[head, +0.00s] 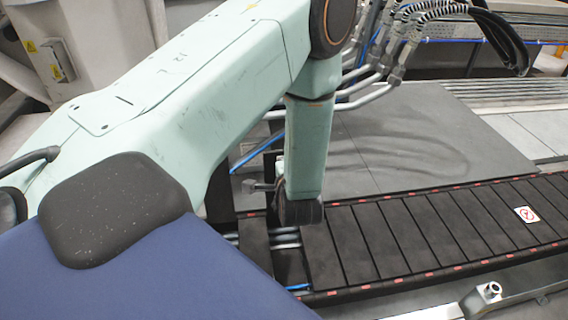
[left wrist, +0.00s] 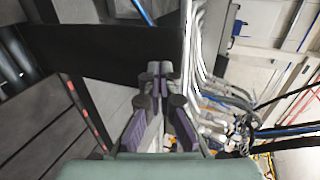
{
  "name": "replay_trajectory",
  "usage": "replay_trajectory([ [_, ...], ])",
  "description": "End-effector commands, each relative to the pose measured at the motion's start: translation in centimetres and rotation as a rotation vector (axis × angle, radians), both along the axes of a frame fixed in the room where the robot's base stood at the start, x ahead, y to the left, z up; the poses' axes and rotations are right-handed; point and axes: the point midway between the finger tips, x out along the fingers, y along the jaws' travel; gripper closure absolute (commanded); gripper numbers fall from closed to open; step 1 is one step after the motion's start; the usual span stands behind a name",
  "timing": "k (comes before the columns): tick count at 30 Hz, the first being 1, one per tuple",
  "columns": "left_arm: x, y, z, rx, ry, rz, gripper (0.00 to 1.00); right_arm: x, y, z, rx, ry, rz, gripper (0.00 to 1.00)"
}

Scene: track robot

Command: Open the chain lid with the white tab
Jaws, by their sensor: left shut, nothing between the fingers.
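The black slatted chain (head: 400,235) runs to the right with small red marks along its edges. At its left end a section stands uncovered, with grey hoses (head: 286,238) showing inside. In the left wrist view a flat black panel (left wrist: 95,50), which looks like a lid, lies ahead of the fingers. I cannot make out a white tab on it for certain. My left gripper (head: 250,186) is mostly hidden by my arm at this gap. In the left wrist view its purple-lined fingers (left wrist: 159,68) are shut and empty, tips near the panel; contact cannot be told.
A white label with a red sign (head: 525,214) sits on the chain's right part. Flat grey plates (head: 410,140) lie behind the chain. A bundle of hoses (head: 400,50) stands at the back. A metal rail (head: 490,292) runs along the front.

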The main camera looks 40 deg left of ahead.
Motion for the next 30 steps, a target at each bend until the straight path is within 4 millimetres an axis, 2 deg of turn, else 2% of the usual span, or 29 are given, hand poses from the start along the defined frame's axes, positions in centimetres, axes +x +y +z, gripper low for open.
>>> replay_trajectory([
  [1, 0.3, 0.5, 0.5, -0.015, 0.009, 0.004, 1.00, 0.0, 0.0, 1.1, 0.000, 0.000, 0.000, 0.60],
  [13, 2.8, 3.4, 0.4, -0.109, 0.089, 0.001, 1.00, 0.0, 0.0, 5.0, 0.000, 0.000, 0.000, 0.60],
  [19, 3.9, 4.7, 0.0, -0.107, 0.093, -0.003, 1.00, 0.0, 0.0, 5.5, 0.000, 0.000, 0.000, 0.60],
  [30, 4.1, 4.8, -0.1, -0.107, 0.092, -0.003, 1.00, 0.0, 0.0, 5.5, 0.000, 0.000, 0.000, 0.60],
])
